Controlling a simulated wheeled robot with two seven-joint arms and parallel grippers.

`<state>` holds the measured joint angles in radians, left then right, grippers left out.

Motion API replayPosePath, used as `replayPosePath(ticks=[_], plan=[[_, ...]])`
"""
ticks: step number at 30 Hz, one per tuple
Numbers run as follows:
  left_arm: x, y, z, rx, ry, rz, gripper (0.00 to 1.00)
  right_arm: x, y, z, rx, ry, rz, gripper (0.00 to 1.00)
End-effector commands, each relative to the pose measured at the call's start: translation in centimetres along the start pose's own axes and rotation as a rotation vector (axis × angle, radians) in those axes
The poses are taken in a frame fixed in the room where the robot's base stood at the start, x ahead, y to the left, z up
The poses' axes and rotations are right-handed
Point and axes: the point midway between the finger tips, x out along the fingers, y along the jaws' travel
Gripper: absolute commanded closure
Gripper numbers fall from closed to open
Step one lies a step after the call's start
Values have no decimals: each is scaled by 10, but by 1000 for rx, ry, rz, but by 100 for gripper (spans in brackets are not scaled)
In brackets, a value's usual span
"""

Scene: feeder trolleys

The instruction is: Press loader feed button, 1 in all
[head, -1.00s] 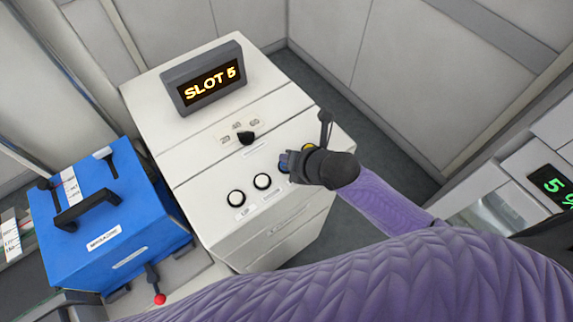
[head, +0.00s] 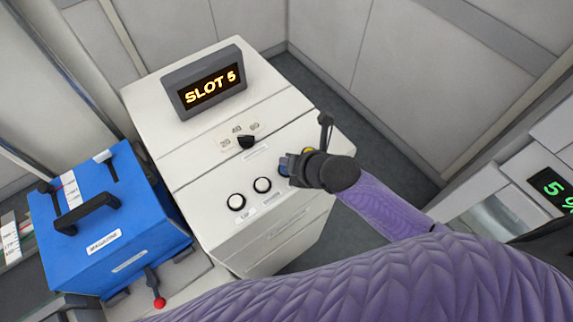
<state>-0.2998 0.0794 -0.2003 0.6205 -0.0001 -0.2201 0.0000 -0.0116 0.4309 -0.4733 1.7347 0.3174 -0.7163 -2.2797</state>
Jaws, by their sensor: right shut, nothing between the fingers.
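The white loader cabinet (head: 200,150) has a sloped panel with a row of round buttons. Two white buttons, the left one (head: 237,201) and the one beside it (head: 262,185), are in clear view with small labels below them. A blue button (head: 284,170) is partly hidden by my right gripper (head: 287,164). A yellow button (head: 308,150) shows only a sliver behind the gripper. My right gripper is shut and empty, with its tips at the blue button; I cannot tell whether they touch it. My left gripper is not in view.
A display reading SLOT 5 (head: 208,86) stands on the cabinet, with a black selector knob (head: 246,142) below it. A blue magazine box (head: 105,225) with a black handle sits at the left, near a red-tipped lever (head: 159,302). A green display (head: 553,188) is at the right.

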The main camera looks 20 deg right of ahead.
Motion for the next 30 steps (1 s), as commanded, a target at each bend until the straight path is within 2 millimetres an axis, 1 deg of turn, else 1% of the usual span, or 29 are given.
replayPosePath(ticks=[23,30], plan=[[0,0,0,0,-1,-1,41,0,0,0,0,0,0,100],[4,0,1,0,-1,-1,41,5,-4,-4,-1,0,-1,100]])
